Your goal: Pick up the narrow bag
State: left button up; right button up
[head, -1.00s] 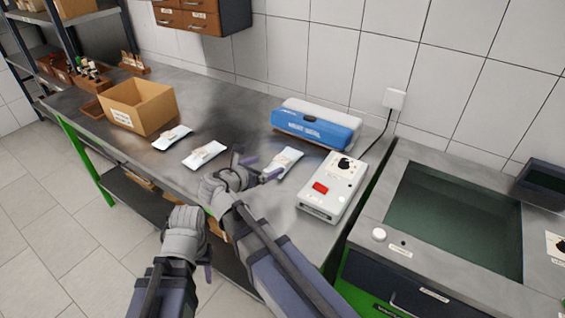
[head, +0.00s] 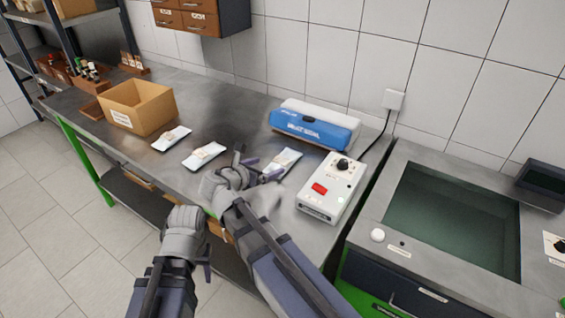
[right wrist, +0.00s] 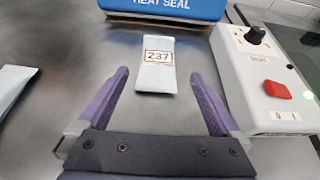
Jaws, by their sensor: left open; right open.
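Three slim white bags lie flat on the steel bench: a left one (head: 171,138), a middle one (head: 203,155) and a right one (head: 283,160). I cannot tell for sure which is the narrow bag. The right one, labelled 237, is the nearest to my right gripper (head: 256,166). In the right wrist view this bag (right wrist: 156,75) lies straight ahead, with the purple fingers (right wrist: 160,88) spread to either side of its near end, apart from it. My right gripper is open and empty. My left gripper (head: 207,256) hangs in front of the bench, away from the bags.
A blue heat sealer (head: 315,127) stands behind the right bag. A white control box (head: 331,188) with a red switch is close to its right. An open cardboard box (head: 139,107) stands at the left. A sunken tank (head: 452,215) is at the far right.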

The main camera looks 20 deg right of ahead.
aim_at(280, 163)
jog(key=d+r+g+y+p, duration=0.1)
jog(key=y+p, duration=0.1)
jog(key=p, duration=0.2)
jog(key=w+d+r+g+y+p, duration=0.1)
jog(key=g+y+p, duration=0.1)
jog(key=p, duration=0.2)
jog(key=w+d+r+g+y+p, duration=0.1)
jog(key=d+y+p, duration=0.1)
jog(key=p, duration=0.2)
jog(key=shift+w+r+g+p, duration=0.25)
jog(key=shift+r+g+p, duration=0.05)
jog(key=shift+r+p, duration=0.05)
jog(key=shift+w+r+y+p, duration=0.1)
jog(key=shift+w+y+p, duration=0.05)
jog(key=shift+y+p, duration=0.3)
jog(key=shift+b+x, duration=0.95)
jog(key=shift+x, duration=0.1)
jog(key=shift+f+b, duration=0.3)
jog(key=shift+f, duration=0.1)
jog(key=shift+w+f, duration=0.1)
jog(key=b+x, duration=0.4)
jog(key=x, duration=0.1)
jog(key=shift+w+b, duration=0.1)
jog(key=shift+b, duration=0.3)
jog(key=shift+d, duration=0.1)
jog(key=shift+f, duration=0.15)
jog(key=shift+c, duration=0.4)
